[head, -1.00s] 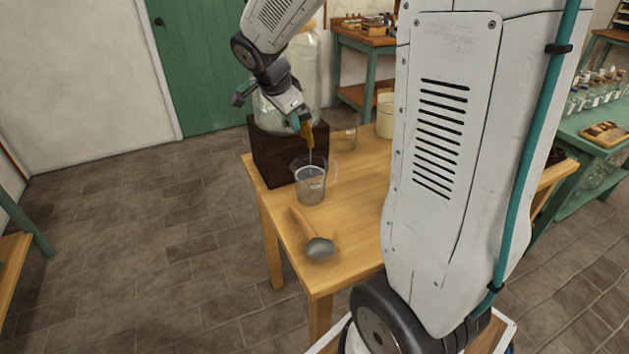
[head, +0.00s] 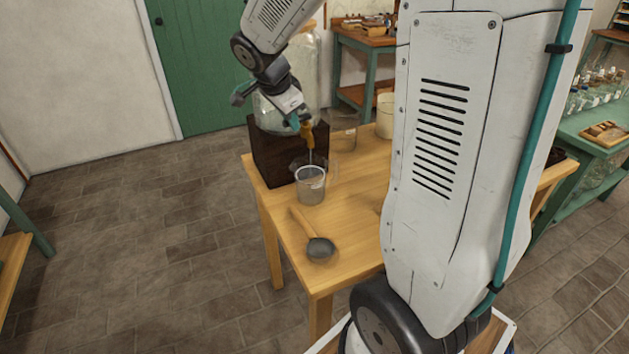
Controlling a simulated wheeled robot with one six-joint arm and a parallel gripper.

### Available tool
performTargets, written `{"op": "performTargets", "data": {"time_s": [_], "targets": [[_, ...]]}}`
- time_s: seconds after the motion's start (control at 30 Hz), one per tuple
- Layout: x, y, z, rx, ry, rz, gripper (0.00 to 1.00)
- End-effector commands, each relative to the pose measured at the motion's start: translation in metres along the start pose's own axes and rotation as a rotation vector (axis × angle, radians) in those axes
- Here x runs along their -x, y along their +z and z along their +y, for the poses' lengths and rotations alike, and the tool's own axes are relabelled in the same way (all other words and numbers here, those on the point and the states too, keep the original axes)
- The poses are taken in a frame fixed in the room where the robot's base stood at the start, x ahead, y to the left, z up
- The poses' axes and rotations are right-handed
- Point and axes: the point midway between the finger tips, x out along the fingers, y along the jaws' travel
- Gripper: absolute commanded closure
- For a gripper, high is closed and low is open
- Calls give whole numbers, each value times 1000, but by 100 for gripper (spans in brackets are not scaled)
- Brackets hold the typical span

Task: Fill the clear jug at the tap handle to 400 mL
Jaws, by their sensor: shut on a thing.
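The clear jug (head: 311,190) stands upright on the wooden table, below the tap. A thin stream runs down from the tap into it, and it holds liquid. Its graduation marks are too small to read. The orange-brown tap handle (head: 307,130) is at the front of a large glass vessel (head: 275,115), which rests on a dark wooden block (head: 285,160). My gripper (head: 303,124) is at the tap, shut on the handle. The fingertips are small and partly hidden by the wrist.
A ladle-like tool (head: 320,247) with a wooden handle lies in front of the jug. Another clear glass container (head: 344,132) and a cream pot (head: 385,116) stand farther back on the table (head: 355,190). A green bench with bottles (head: 590,140) is at right.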

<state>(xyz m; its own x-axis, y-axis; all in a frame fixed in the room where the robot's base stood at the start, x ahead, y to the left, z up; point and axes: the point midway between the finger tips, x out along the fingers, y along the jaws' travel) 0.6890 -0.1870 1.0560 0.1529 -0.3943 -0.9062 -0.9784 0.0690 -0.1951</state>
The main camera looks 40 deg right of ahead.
Motion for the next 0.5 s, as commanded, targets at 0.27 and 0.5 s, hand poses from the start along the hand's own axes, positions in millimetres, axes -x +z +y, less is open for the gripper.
{"op": "performTargets", "data": {"time_s": [0.27,0.5], "targets": [[0,0,0,0,1,0,100],[-2,1,-4,-71,33,16,100]]}}
